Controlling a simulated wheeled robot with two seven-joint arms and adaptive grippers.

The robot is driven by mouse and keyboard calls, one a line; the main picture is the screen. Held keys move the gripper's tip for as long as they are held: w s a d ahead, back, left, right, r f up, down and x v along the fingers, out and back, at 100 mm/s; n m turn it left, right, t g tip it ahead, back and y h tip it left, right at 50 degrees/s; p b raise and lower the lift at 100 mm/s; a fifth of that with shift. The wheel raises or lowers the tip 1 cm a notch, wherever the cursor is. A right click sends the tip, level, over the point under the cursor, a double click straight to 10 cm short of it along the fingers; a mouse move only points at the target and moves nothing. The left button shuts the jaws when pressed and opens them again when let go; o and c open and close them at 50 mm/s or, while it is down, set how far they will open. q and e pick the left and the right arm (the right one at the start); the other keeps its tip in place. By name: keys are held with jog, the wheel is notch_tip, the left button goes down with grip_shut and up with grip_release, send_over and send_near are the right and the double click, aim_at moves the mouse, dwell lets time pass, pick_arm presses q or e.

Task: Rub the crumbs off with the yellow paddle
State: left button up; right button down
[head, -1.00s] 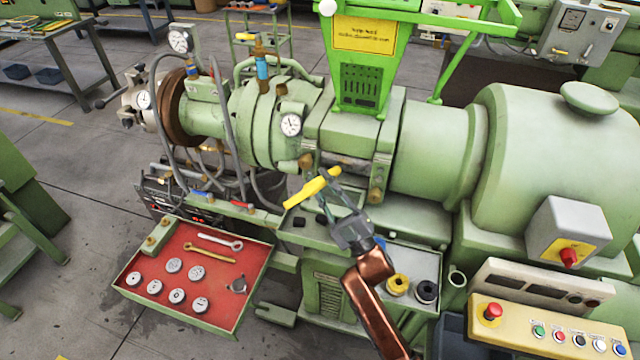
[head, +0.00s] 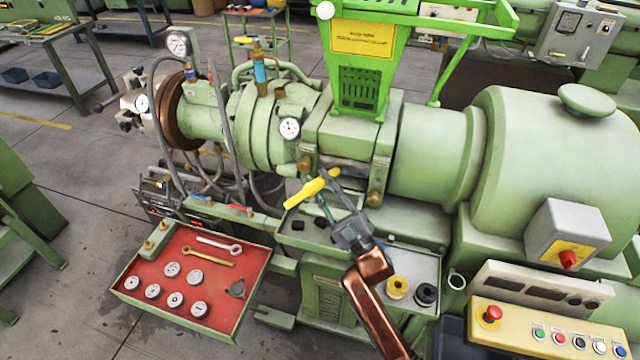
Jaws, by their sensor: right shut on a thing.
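The yellow paddle (head: 308,190) is a short yellow bar in the middle of the head view. My right gripper (head: 325,190) is shut on it and holds it slantwise, its lower end to the left, over the narrow green ledge in front of the extruder. Several small dark bits, perhaps the crumbs (head: 298,225), lie on the tray (head: 286,238) on that ledge, just below the paddle. I cannot tell whether the paddle touches anything. My right wrist and arm hide part of the ledge. My left gripper is not in view.
The green extruder (head: 430,150) with gauges and hoses stands close behind the paddle. A red-lined drawer (head: 215,275) with dies and wrenches juts out at lower left. A button panel (head: 550,330) is at lower right.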

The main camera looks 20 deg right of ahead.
jog(key=shift+w+d, duration=0.2)
jog(key=shift+w, duration=0.1)
jog(key=s+d+p, duration=0.2)
jog(key=s+d, duration=0.2)
jog(key=d, duration=0.2)
jog(key=shift+s+d, duration=0.15)
dwell(0.8)
jog(key=shift+w+a, duration=0.7)
jog(key=shift+a, duration=0.35)
jog(key=shift+w+a, duration=0.7)
jog(key=shift+a, duration=0.4)
jog(key=shift+w+a, duration=0.7)
jog(key=shift+a, duration=0.35)
